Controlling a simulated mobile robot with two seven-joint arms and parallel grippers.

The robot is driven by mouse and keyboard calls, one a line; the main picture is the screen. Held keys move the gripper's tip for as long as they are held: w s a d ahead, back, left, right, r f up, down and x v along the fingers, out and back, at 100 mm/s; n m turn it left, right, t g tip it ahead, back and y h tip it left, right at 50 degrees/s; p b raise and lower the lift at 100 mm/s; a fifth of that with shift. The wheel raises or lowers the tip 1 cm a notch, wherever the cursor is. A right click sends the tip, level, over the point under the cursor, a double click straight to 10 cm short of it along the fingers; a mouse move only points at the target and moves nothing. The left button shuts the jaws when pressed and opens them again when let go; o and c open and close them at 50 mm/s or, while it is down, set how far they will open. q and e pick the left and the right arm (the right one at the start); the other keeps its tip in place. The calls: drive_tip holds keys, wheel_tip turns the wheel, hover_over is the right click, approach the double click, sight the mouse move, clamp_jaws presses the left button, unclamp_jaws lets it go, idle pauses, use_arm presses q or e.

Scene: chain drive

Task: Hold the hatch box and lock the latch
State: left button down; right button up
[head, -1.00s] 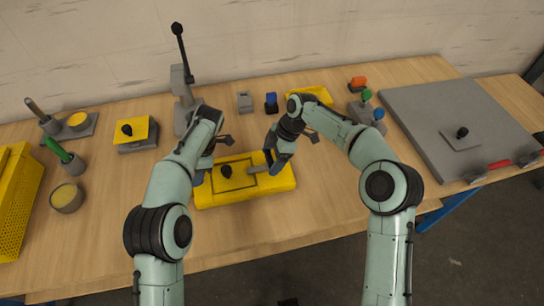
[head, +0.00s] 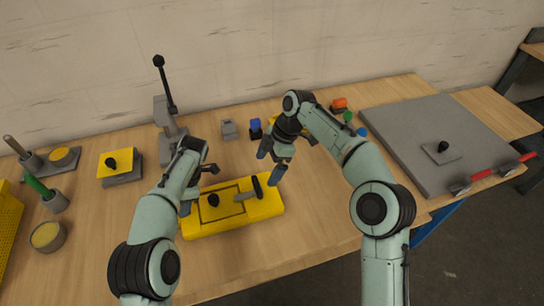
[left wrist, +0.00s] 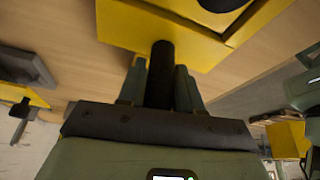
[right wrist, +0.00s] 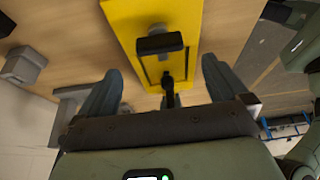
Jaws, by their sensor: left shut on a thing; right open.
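The yellow hatch box (head: 235,222) lies on the bench with a hatch lid outlined in black and a black knob (head: 213,200) on it. A grey latch bar (head: 243,197) with a black handle (head: 257,188) sits at the lid's right end; its handle shows in the right wrist view (right wrist: 160,44). My left gripper (head: 188,206) is at the box's left end. In the left wrist view it is shut on a black grip (left wrist: 161,72) that joins the box (left wrist: 150,25). My right gripper (head: 270,166) is open and empty, above and behind the handle, apart from it.
Behind the box stand a grey lever stand (head: 167,115), a small grey block (head: 229,130) and a blue-topped piece (head: 255,128). A yellow plate with a knob (head: 115,160) is at the left. A large grey panel (head: 430,125) lies at the right. Bench in front is clear.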

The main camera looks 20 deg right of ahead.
drive_tip(key=v, duration=0.3)
drive_tip(key=shift+d+r, duration=0.15)
drive_tip(key=shift+r, duration=0.05)
use_arm(q)
drive_tip(key=c, duration=0.7)
unclamp_jaws()
drive_tip(key=shift+r, duration=0.1)
